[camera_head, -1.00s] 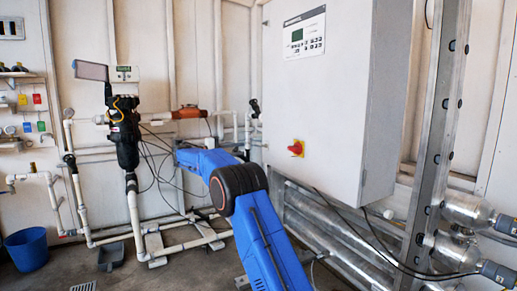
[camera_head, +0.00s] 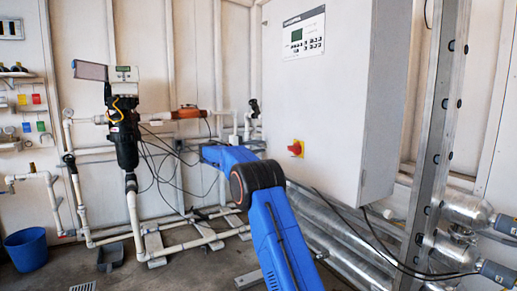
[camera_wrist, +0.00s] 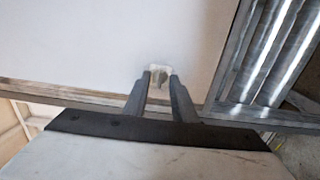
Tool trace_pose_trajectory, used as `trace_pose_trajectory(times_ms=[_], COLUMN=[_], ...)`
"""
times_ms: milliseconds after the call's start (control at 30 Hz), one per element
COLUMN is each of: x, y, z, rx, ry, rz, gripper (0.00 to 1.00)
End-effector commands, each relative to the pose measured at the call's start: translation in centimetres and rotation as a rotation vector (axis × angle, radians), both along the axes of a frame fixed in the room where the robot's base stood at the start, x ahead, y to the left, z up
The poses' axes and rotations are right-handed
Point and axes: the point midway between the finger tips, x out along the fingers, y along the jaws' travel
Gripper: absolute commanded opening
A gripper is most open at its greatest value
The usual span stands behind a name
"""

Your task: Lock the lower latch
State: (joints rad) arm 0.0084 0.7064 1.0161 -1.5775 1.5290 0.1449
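The latch (camera_wrist: 158,74) is a small pale fitting on a flat white panel (camera_wrist: 90,45) in the wrist view, near the panel's lower edge. My gripper (camera_wrist: 160,76) is open, with its two dark fingers spread and the fingertips at the latch, one on each side. I cannot tell whether the fingers touch it. In the head view the white control cabinet (camera_head: 315,120) stands at the centre right. My blue arm reaches up to the cabinet's lower left edge. My gripper and the latch are hidden there.
Silver pipes (camera_head: 345,240) run below the cabinet, and a metal upright (camera_head: 437,140) stands to its right. A red rotary switch (camera_head: 296,148) is on the cabinet front. White pipework (camera_head: 135,215) and a blue bucket (camera_head: 27,249) are at left, with some bare floor between.

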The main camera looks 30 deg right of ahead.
Motion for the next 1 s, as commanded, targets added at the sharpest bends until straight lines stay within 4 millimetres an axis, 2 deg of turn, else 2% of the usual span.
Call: trace_pose_trajectory(times_ms=[100,200,667,1000], x=[0.00,0.00,0.01,0.03], y=[0.02,0.02,0.04,0.04], z=[-0.01,-0.01,-0.04,-0.06], rx=[0.000,0.000,-0.002,-0.009], ry=[0.000,0.000,0.049,0.288], rz=[0.000,0.000,0.000,0.000], gripper=[0.24,0.00,0.00,0.00])
